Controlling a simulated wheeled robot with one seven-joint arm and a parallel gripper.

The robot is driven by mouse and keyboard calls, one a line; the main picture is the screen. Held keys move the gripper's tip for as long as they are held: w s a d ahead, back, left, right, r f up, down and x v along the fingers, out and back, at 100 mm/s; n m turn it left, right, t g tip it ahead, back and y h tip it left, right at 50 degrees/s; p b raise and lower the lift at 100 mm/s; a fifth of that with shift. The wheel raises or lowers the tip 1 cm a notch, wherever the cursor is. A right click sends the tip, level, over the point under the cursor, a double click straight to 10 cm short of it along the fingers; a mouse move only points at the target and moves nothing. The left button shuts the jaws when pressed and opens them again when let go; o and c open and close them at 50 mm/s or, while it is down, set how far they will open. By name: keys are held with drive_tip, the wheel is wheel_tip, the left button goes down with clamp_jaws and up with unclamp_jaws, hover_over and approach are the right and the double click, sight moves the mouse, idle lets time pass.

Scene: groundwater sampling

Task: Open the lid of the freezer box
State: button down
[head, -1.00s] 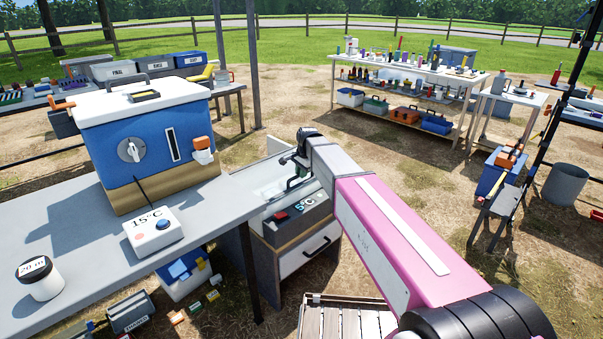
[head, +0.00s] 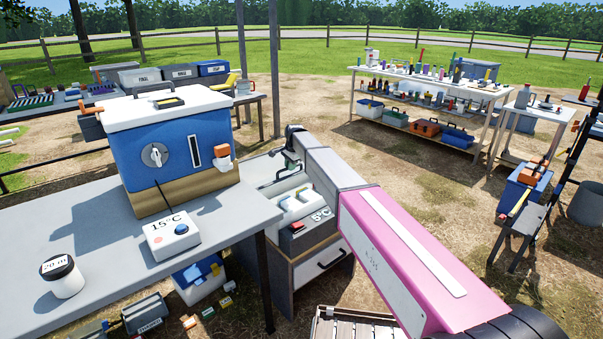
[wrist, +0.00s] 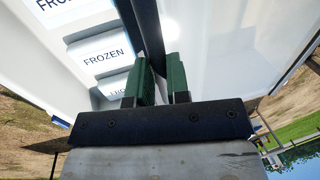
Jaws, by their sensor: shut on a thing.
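The freezer box (head: 318,238) is a grey unit with a 5°C display, standing past the end of the grey table. Its top is open in the head view, and pale packs (head: 291,206) show inside. In the wrist view the packs (wrist: 105,52) are labelled FROZEN. A white panel, apparently the lid (head: 262,169), stands raised at the back; a broad white surface that looks like it (wrist: 215,50) fills the right of the wrist view. My gripper (head: 290,162) is at the lid's dark handle (wrist: 148,25). Its green fingers (wrist: 163,82) are shut on it; the exact contact is partly hidden.
A blue cooler (head: 172,145) with a white lid, a 15°C unit (head: 172,236) and a white jar (head: 62,277) stand on the grey table (head: 110,215). A laden shelf table (head: 430,90) stands at the back right. Dirt ground between is clear.

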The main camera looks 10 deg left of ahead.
drive_tip(key=w+a, duration=0.3)
drive_tip(key=shift+w+a, duration=0.15)
drive_tip(key=shift+a, duration=0.25)
drive_tip(key=c, duration=1.1)
unclamp_jaws()
wheel_tip(320, 180, up, 11)
drive_tip(key=s+d, duration=0.1)
drive_tip(key=shift+s+d+f, duration=0.2)
drive_tip(key=shift+s+d, duration=0.05)
drive_tip(key=shift+d, duration=0.05)
